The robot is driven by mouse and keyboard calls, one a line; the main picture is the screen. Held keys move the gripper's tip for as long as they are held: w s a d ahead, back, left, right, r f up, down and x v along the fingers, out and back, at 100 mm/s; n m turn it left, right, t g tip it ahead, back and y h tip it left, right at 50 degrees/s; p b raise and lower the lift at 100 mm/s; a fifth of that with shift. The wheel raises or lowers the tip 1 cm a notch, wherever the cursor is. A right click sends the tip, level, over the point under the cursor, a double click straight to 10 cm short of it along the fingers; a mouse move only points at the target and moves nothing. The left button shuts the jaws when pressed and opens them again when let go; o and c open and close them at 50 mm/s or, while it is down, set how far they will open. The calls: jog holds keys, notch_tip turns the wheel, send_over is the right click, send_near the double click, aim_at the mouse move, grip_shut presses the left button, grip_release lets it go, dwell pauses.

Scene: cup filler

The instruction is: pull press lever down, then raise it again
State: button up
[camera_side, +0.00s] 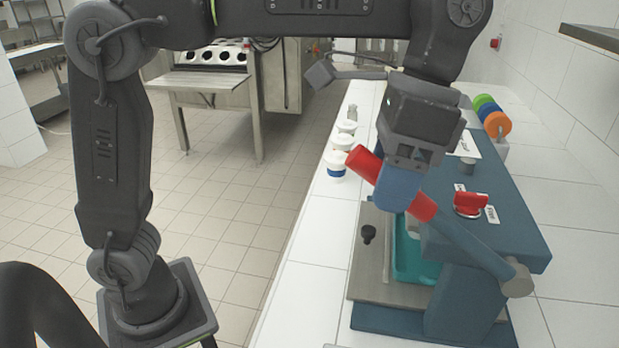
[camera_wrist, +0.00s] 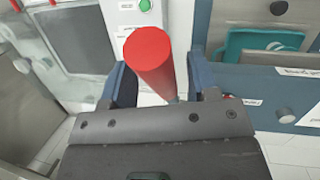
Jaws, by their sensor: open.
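The press lever has a red handle (camera_side: 421,207) on a blue-grey arm (camera_side: 468,243) that slopes up and left from a grey pivot at the press's front right. My gripper (camera_side: 398,188) straddles the handle with its blue fingers, and red shows on both sides of them in the side view. In the wrist view the red handle (camera_wrist: 150,60) stands between the two finger pads, with a visible gap to the right pad. The jaws are open. The near finger hides the handle's middle in the side view. The blue press (camera_side: 505,225) sits on the white counter.
A teal container (camera_side: 412,262) sits in the press by a metal plate (camera_side: 372,260). A red knob (camera_side: 470,203) is on the press top. White cups (camera_side: 337,163) stand behind along the counter's left edge. Coloured rolls (camera_side: 490,115) are at the back right.

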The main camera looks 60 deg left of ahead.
jog(key=shift+f, duration=0.1)
jog(key=shift+s+a+f+t+h, duration=0.8)
jog(key=shift+a+f, duration=0.05)
jog(key=shift+f, duration=1)
notch_tip(320, 180, up, 13)
jog(key=w+a, duration=0.2)
jog(key=s+a+f+n+t, duration=0.3)
jog(key=s+a+f+n, duration=0.1)
jog(key=a+f, duration=0.3)
jog(key=s+a+f+n+t+y, duration=0.1)
jog(key=s+a+f+n+t, duration=0.2)
jog(key=a+f, duration=0.5)
notch_tip(320, 180, down, 4)
jog(key=shift+s+r+n+t, duration=0.1)
jog(key=shift+s+n+t, duration=0.35)
jog(key=shift+s, duration=0.5)
jog(key=shift+d, duration=0.1)
jog(key=w+d+r+m+g+h, duration=0.1)
jog(key=w+d+r+m+g, duration=0.3)
jog(key=d+r, duration=0.5)
jog(key=w+d+r+m+g, duration=0.3)
jog(key=w+d+r+m, duration=0.15)
jog(key=d+r, duration=0.4)
notch_tip(320, 180, down, 12)
jog(key=shift+s+r, duration=0.15)
jog(key=shift+s, duration=0.3)
